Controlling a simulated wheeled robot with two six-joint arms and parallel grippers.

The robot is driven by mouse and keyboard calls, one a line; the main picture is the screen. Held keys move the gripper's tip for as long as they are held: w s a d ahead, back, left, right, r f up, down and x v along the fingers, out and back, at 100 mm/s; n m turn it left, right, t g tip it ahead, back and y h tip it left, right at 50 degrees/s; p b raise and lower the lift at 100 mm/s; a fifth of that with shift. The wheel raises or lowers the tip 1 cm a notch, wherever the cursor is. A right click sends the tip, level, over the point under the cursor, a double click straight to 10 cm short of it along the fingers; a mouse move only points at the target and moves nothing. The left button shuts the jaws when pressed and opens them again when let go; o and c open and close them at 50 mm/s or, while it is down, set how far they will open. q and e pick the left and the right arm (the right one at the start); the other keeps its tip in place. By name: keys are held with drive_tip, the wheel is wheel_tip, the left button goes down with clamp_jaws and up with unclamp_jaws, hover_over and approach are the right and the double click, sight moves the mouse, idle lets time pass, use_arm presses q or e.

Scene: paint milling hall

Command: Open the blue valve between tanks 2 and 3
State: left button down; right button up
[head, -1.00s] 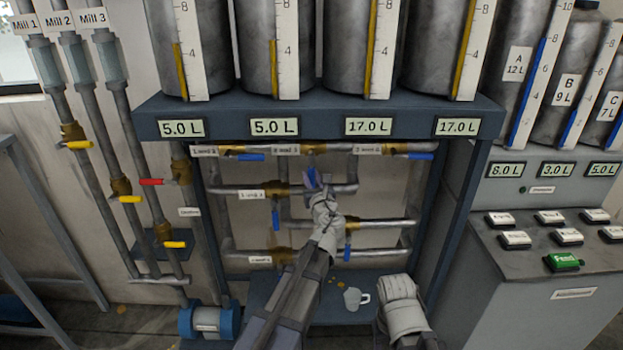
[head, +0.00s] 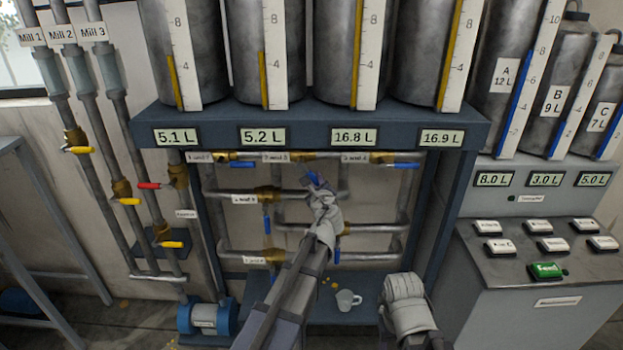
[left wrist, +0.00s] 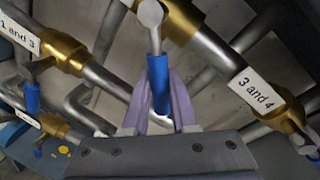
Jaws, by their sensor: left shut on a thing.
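The valve labelled "2 and 3" (head: 277,157) sits in the middle of the top pipe under the tanks. Its blue handle (head: 319,180) hangs down, across the pipe. My left gripper (head: 317,184) is shut on that handle from the front and partly covers it. In the left wrist view the handle (left wrist: 158,82) stands between the two purple fingers (left wrist: 158,112), below its pale stem. The tank displays read 5.1 L (head: 176,137), 5.2 L (head: 263,136), 16.8 L (head: 354,136) and 16.9 L (head: 441,137). My right arm's end (head: 405,295) is low in front; its fingers cannot be made out.
Valve "1 and 2" (head: 236,164) and valve "3 and 4" (head: 400,165) have blue handles along the pipe. Other blue-handled valves, such as "1 and 3" (head: 267,224), lie close below. A button console (head: 545,300) is right.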

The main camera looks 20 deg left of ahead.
use_arm(q)
drive_tip(key=r+n+p, duration=0.1)
drive_tip(key=d+n+p, duration=0.1)
drive_tip(key=r+n+h+p, duration=0.1)
drive_tip(key=n, duration=0.1)
drive_tip(key=shift+w+d+r, duration=0.3)
drive_tip(key=shift+d+r, duration=0.05)
drive_tip(key=r+n+p, duration=0.1)
drive_tip(key=n+h+p, duration=0.1)
drive_tip(key=shift+d+r+n, duration=0.3)
drive_tip(key=shift+r, duration=0.05)
drive_tip(key=shift+w+r+n+h+p, duration=0.1)
drive_tip(key=shift+r+n+h+p, duration=0.2)
drive_tip(key=shift+r+n+p, duration=0.35)
drive_tip(key=shift+f+n, duration=0.1)
drive_tip(key=shift+n, duration=0.25)
drive_tip(key=c, duration=0.7)
unclamp_jaws()
drive_tip(key=p+v, duration=0.1)
drive_tip(key=v, duration=0.7)
drive_tip(key=shift+p, duration=0.3)
